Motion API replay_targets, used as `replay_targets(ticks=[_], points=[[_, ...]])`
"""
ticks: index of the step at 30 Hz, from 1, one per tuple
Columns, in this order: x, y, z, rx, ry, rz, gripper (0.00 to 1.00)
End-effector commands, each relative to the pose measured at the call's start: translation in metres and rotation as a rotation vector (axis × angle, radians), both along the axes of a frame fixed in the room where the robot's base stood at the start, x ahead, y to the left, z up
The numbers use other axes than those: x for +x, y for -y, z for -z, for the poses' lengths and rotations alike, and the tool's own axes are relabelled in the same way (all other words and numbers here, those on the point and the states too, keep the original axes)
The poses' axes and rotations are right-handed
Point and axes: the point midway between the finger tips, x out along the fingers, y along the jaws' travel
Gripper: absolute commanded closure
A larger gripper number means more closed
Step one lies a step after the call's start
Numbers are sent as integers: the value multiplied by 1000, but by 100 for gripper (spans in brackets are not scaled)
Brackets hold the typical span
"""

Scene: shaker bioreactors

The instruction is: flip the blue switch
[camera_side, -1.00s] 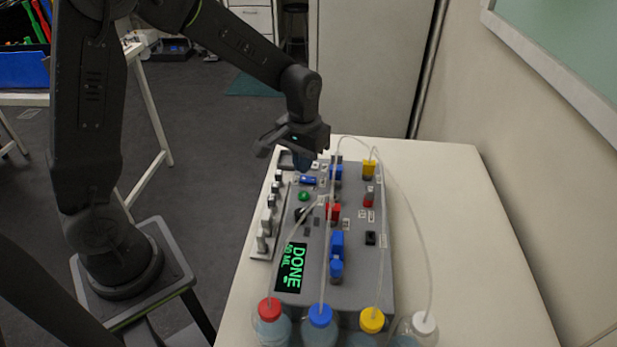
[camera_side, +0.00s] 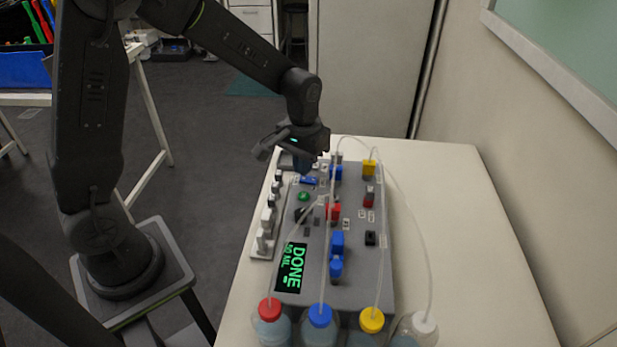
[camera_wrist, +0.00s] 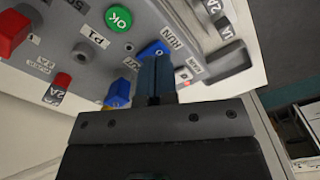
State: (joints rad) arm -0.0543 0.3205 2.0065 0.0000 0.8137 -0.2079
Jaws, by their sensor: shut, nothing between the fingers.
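The blue switch (camera_side: 309,181) is a small rocker on the far left part of the grey panel, just beyond the green button. In the wrist view the blue switch (camera_wrist: 153,49) sits beside a RUN label and is partly hidden behind my fingertips. My gripper (camera_side: 303,168) points down just above the switch. Its fingers (camera_wrist: 155,62) are shut together with nothing between them. The tips look very close to the switch; I cannot tell if they touch it.
The green OK button (camera_wrist: 118,18) is close beside the switch. Blue, red and yellow blocks with thin tubes stand on the grey panel (camera_side: 353,278). Several capped bottles (camera_side: 320,316) stand in front. The table's right side is clear.

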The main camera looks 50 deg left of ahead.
Motion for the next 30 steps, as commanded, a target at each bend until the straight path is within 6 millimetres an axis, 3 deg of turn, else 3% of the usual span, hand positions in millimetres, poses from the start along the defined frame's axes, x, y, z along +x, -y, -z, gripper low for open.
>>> replay_targets(ticks=[30], points=[[0, 0, 15, -1, -2, 0, 100]])
